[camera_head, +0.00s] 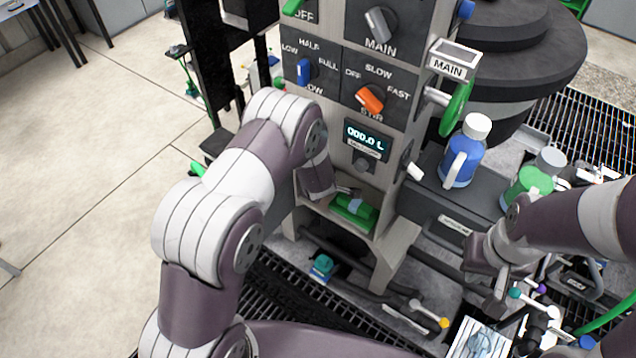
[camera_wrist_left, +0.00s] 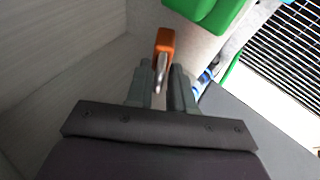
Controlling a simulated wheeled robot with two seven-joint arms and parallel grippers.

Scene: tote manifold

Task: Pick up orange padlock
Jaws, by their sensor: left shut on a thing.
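The orange padlock (camera_wrist_left: 165,40) shows in the left wrist view, with its metal shackle toward my left gripper (camera_wrist_left: 163,82). The gripper's two fingers are closed around the shackle, and the orange body sticks out beyond the fingertips. In the head view my left arm reaches into the low shelf of the grey panel.
A green item (camera_head: 354,211) lies in the shelf beside my left gripper. The panel above carries a blue knob (camera_head: 304,71), an orange knob (camera_head: 369,99) and a display (camera_head: 367,139). A blue bottle (camera_head: 463,160) and a green bottle (camera_head: 532,181) stand right of it. Floor at left is open.

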